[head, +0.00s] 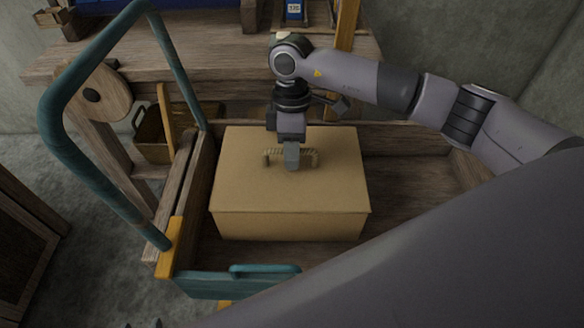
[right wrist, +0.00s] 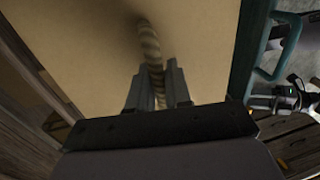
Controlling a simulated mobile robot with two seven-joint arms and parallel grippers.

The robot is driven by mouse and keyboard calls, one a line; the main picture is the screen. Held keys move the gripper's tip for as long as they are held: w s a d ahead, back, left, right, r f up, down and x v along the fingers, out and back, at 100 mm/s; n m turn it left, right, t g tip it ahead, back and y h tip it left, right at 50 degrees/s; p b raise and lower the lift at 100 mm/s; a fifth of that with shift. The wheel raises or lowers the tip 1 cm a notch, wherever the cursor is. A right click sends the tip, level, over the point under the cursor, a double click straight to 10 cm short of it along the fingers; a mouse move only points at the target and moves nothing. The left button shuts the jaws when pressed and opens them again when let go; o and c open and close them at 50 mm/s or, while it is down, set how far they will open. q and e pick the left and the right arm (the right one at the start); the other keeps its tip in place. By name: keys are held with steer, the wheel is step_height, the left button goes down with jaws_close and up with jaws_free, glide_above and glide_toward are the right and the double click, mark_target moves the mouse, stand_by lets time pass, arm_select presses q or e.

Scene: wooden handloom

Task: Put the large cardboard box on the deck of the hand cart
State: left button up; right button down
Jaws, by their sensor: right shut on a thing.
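The large cardboard box (head: 290,185) is inside the wooden-sided hand cart, over its deck (head: 400,185), toward the left end by the teal handle (head: 62,110). I cannot tell whether its bottom touches the deck. A rope handle (head: 308,155) is on the box top. My right gripper (head: 291,160) is above the box and shut on this rope handle. In the right wrist view the rope (right wrist: 149,50) runs between the two fingers (right wrist: 156,85), with the box top (right wrist: 90,40) behind.
A wooden bench (head: 210,50) stands behind the cart. A small wooden box (head: 152,135) sits behind the cart's left side. The deck right of the box is bare.

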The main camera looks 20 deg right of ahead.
step_height(320, 180, down, 5)
steer(key=shift+r+b, duration=0.1)
steer(key=shift+b, duration=0.25)
steer(key=shift+f, duration=0.25)
steer(key=c, duration=1.1)
jaws_free()
steer(key=shift+o, duration=0.2)
step_height(320, 180, up, 12)
steer(key=w+d+p, duration=0.1)
steer(key=w, duration=0.1)
steer(key=shift+p, duration=0.3)
